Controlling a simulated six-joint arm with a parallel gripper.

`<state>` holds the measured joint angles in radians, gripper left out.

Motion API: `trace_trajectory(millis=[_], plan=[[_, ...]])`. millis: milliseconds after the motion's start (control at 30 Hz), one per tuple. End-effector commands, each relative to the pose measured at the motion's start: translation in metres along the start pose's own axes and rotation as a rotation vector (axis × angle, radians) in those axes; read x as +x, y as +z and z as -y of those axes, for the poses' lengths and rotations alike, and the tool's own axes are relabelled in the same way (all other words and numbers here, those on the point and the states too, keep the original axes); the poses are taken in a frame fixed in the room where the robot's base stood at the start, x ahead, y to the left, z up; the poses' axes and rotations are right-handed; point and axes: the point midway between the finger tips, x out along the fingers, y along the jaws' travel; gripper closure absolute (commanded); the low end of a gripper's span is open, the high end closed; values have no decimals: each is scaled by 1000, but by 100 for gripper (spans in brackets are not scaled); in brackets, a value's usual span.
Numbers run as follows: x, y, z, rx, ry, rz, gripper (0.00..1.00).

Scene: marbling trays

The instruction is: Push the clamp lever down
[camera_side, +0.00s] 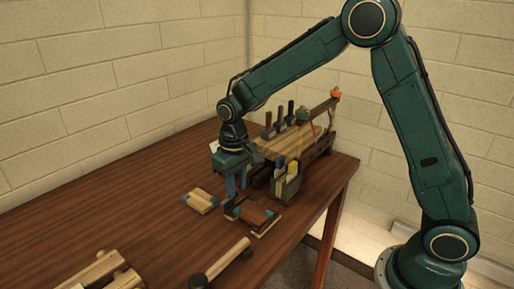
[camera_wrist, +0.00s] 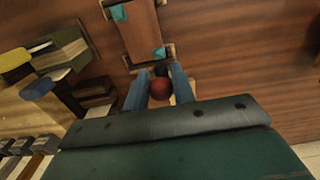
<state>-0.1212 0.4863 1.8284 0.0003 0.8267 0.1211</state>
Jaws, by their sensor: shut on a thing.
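The knob looks like the end of the clamp lever; the lever's shaft is mostly hidden, with only a dark bit showing beyond the knob. Just beyond is a wooden board with teal corner pads (camera_wrist: 138,32). In the side view, my gripper (camera_side: 236,193) points down close to the table, at the left end of that board (camera_side: 255,211). The fingers hide the knob there.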

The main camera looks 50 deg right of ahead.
Motion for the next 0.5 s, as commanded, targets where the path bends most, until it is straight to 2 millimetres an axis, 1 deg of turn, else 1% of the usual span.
trace_trajectory(millis=[33,367,500], plan=[[2,4,1,-3,0,10,95],[3,5,1,-3,0,9,95],[6,8,1,-3,0,10,95]])
